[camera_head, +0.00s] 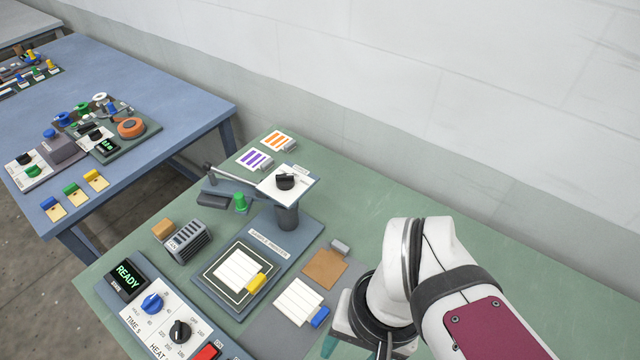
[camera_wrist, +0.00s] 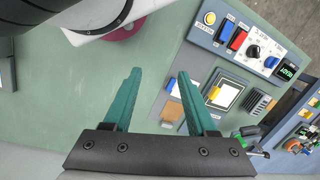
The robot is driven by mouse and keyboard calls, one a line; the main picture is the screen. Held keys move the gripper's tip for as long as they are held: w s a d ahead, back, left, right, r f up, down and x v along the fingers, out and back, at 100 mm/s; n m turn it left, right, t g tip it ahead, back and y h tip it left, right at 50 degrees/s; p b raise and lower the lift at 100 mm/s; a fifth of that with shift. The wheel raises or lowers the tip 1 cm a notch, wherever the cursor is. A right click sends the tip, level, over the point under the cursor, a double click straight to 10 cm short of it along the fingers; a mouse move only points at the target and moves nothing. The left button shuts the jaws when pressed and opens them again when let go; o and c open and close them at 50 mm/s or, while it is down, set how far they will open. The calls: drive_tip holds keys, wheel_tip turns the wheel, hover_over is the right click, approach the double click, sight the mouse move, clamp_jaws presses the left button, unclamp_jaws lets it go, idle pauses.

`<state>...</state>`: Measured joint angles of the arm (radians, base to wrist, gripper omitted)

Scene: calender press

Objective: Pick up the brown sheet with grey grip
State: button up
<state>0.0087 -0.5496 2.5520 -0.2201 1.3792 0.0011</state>
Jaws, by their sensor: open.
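My gripper (camera_head: 336,328) is at the lower right of the head view, partly hidden by my arm. The wrist view shows my gripper (camera_wrist: 160,74) open and empty, apart from the sheet.
A white sheet with a blue grip (camera_head: 298,302) lies close to the brown one. The sample press (camera_head: 309,229) holds a white sheet with a yellow grip (camera_head: 238,273). A control panel (camera_head: 167,323) is at the front left.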

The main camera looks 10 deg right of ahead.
drive_tip(key=w+d+r+n, duration=0.2)
drive_tip(key=w+n, duration=0.2)
drive_tip(key=w, duration=0.6)
drive_tip(key=n+h, duration=0.2)
drive_tip(key=n, duration=0.8)
hover_over(341, 245)
wheel_tip(341, 245, down, 7)
wheel_tip(341, 245, down, 15)
drive_tip(key=shift+a+f, duration=0.1)
drive_tip(key=shift+f, duration=0.45)
clamp_jaws()
